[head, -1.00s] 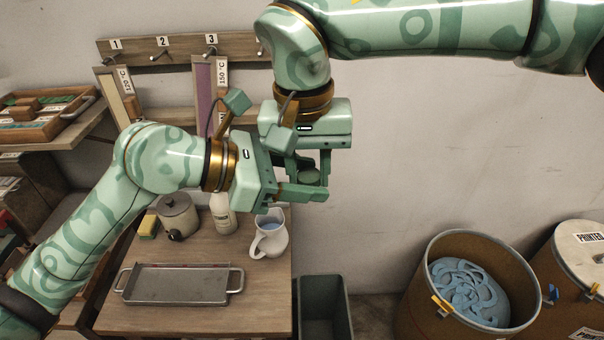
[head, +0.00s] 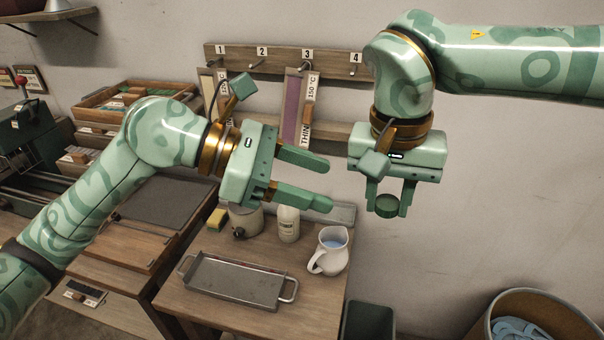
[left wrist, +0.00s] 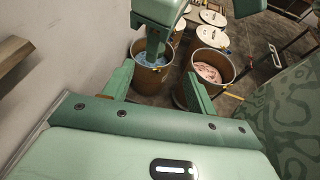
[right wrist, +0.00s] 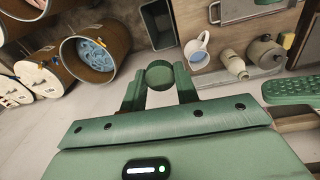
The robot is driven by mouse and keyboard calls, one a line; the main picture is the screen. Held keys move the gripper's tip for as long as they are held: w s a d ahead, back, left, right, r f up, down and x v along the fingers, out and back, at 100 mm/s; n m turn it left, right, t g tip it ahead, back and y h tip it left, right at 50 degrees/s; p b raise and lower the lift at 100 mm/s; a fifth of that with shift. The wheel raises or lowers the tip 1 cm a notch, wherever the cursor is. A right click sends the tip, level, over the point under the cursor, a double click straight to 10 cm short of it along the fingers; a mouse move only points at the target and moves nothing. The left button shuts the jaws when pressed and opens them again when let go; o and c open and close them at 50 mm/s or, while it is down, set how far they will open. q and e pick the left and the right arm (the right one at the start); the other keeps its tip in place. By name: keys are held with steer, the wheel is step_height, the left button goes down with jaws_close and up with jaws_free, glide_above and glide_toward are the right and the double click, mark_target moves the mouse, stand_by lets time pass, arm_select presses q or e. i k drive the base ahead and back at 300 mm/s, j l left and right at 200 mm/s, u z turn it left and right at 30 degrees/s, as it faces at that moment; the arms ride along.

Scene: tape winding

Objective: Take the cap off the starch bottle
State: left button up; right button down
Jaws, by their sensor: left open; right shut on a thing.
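My right gripper (head: 388,211) points down and is shut on a round dark green piece that looks like a cap (head: 386,204). The cap also shows between its fingertips in the right wrist view (right wrist: 160,74). My left gripper (head: 329,184) is open and empty, pointing right, a short way left of the right gripper. A white bottle with a label (head: 288,224), likely the starch bottle, stands upright on the wooden table, well below the grippers. It also shows in the right wrist view (right wrist: 234,66). Its top is too small to read clearly.
A white jug (head: 331,252) stands right of the bottle, and a grey lidded pot (head: 246,219) and a sponge (head: 217,219) left of it. A metal tray (head: 234,282) lies in front. A dark bin (head: 368,322) is beside the table. A numbered hook rail (head: 285,58) is behind.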

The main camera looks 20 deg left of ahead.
mark_target(288, 217)
steer(key=k, duration=1)
